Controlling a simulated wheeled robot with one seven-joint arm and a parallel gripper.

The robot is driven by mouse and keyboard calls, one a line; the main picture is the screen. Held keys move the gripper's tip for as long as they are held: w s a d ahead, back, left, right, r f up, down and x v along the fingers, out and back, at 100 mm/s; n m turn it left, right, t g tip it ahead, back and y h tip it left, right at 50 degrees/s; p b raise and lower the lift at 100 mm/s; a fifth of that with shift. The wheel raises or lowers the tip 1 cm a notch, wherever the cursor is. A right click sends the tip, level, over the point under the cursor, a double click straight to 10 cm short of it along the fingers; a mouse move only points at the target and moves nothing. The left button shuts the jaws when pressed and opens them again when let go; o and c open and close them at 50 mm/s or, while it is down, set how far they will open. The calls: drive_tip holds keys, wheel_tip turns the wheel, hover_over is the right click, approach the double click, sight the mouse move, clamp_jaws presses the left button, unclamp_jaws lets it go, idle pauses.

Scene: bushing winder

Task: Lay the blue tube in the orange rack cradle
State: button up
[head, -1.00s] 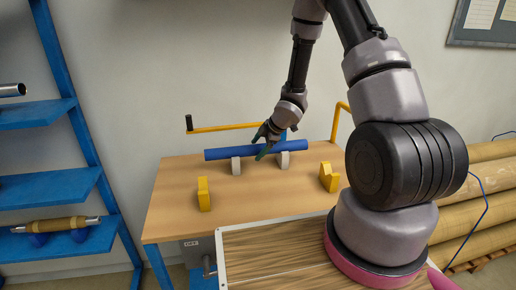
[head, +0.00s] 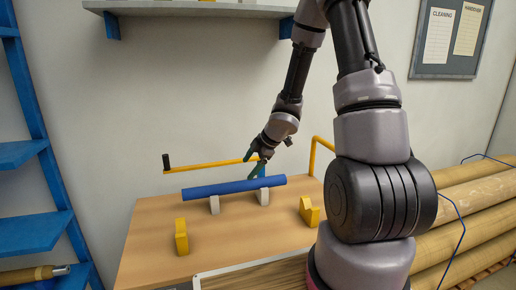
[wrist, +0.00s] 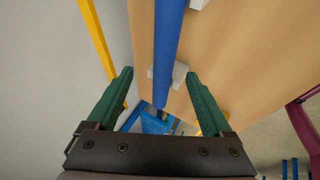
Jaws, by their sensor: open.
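The blue tube (head: 233,187) lies level across two pale grey supports (head: 263,196) on the wooden table. In the wrist view the tube (wrist: 169,45) runs from the top edge down between the fingers, over a grey support (wrist: 178,77). My gripper (head: 257,169), with green fingers, is just above the tube's right half in the head view. Its fingers (wrist: 159,76) are spread apart with nothing gripped, and the tube appears between them in the picture; the exact gap in depth is unclear.
Yellow blocks (head: 181,238) and (head: 309,211) stand on the table in front of the tube. A yellow crank bar (head: 208,165) is behind it. A blue shelf rack (head: 50,170) stands left, with a brown roller (head: 28,275) low down. Large brown rolls (head: 470,190) lie right.

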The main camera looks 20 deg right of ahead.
drive_tip(key=s+d+r+m+t+h, duration=0.1)
drive_tip(key=d+r+m+h, duration=0.1)
drive_tip(key=d+r+m, duration=0.3)
drive_tip(key=s+d+r+m+t+h, duration=0.1)
drive_tip(key=s+r+m+h, duration=0.1)
drive_tip(key=r, duration=0.6)
drive_tip(key=s+d+r+m+h, duration=0.1)
drive_tip(key=d+r+m+h, duration=0.1)
drive_tip(key=d+r+m, duration=0.3)
drive_tip(key=s+a+r+m, duration=0.2)
drive_tip(key=s+r+m, duration=0.3)
drive_tip(key=s+r, duration=0.2)
drive_tip(key=shift+s+a+r, duration=0.25)
drive_tip(key=shift+s+r, duration=0.05)
drive_tip(key=shift+s, duration=0.45)
drive_tip(key=shift+o, duration=0.3)
drive_tip(key=s+a+r+m+y, duration=0.3)
drive_tip(key=s+a+r+m, duration=0.1)
drive_tip(key=s, duration=0.7)
drive_tip(key=shift+a+r+m, duration=0.2)
drive_tip(key=shift+a+m, duration=0.55)
drive_tip(key=shift+m, duration=0.05)
drive_tip(key=shift+o, duration=0.2)
drive_tip(key=shift+s+a+r+y, duration=0.1)
drive_tip(key=shift+s+a+y, duration=0.2)
drive_tip(key=shift+s+y, duration=0.1)
